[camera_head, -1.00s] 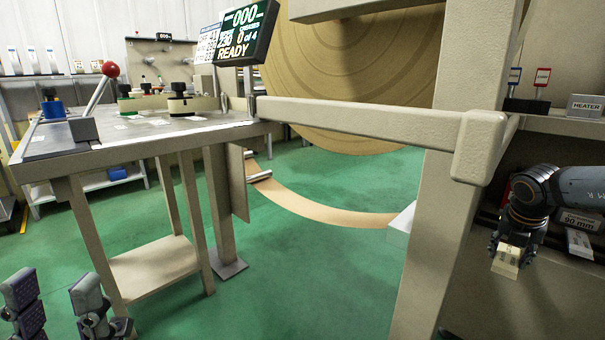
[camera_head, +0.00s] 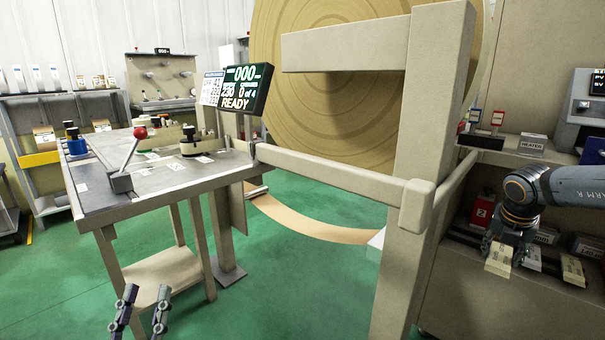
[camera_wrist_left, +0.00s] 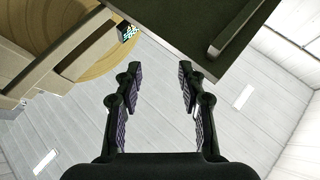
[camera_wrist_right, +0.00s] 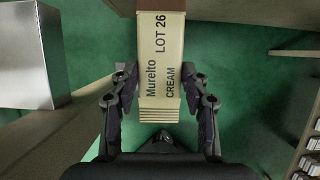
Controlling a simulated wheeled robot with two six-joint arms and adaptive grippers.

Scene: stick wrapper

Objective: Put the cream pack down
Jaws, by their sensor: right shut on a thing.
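The cream pack (camera_wrist_right: 161,60) is a pale box with a brown end, printed "Murelto LOT 26 CREAM" in the right wrist view. My right gripper (camera_wrist_right: 161,105) is shut on it, one finger on each side. In the head view the pack (camera_head: 499,259) hangs below the right gripper (camera_head: 502,245), in front of the lower shelf (camera_head: 466,238) at the right. I cannot tell whether it touches the shelf. My left gripper (camera_head: 140,300) is open and empty at the bottom left; its spread fingers also show in the left wrist view (camera_wrist_left: 158,90).
Other pale packs (camera_head: 573,270) lie on the lower shelf beside the held one. A red "Z" box (camera_head: 482,211) stands behind. A thick beige post (camera_head: 405,200) and its crossbar (camera_head: 340,176) are left of the right arm. A worktable (camera_head: 200,172) with a red-knobbed lever stands at left.

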